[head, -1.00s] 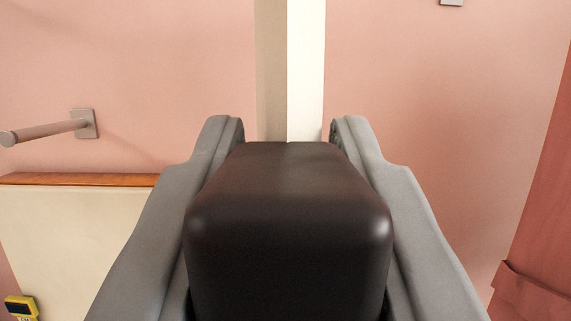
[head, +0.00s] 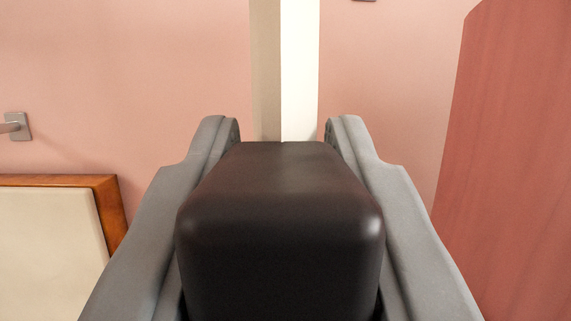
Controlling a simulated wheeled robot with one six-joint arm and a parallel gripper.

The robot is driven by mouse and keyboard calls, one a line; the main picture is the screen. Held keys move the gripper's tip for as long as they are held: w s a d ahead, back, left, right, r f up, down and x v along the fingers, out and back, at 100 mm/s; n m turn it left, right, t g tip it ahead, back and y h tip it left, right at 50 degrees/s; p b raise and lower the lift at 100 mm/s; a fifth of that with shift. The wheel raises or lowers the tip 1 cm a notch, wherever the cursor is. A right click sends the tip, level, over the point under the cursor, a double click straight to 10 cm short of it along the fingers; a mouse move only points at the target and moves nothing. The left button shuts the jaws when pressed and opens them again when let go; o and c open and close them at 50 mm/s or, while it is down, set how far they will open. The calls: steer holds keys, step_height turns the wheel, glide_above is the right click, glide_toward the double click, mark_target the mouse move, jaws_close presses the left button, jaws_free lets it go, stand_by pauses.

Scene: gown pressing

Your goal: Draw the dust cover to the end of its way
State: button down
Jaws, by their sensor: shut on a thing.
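My gripper (head: 282,130) is in the lower middle of the head view, with its two grey fingers on either side of a cream upright bar (head: 298,65). It is shut on this bar, which runs up out of the top of the picture. The bar's lower part is hidden behind the dark body of my gripper. No cover cloth shows clearly on the bar, so I cannot tell how it joins the dust cover.
A red, cloth-like panel (head: 510,150) hangs at the right, near my right finger. A cream board with a wooden frame (head: 108,205) stands at lower left. A wall peg (head: 17,126) sticks out above it. The pink wall (head: 130,80) is behind.

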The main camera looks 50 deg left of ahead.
steer(key=c, duration=1.2)
jaws_free()
steer(key=shift+o, duration=0.2)
steer(key=shift+d, duration=0.1)
steer(key=v, duration=1.7)
steer(key=shift+f, duration=0.25)
steer(key=shift+s, duration=0.1)
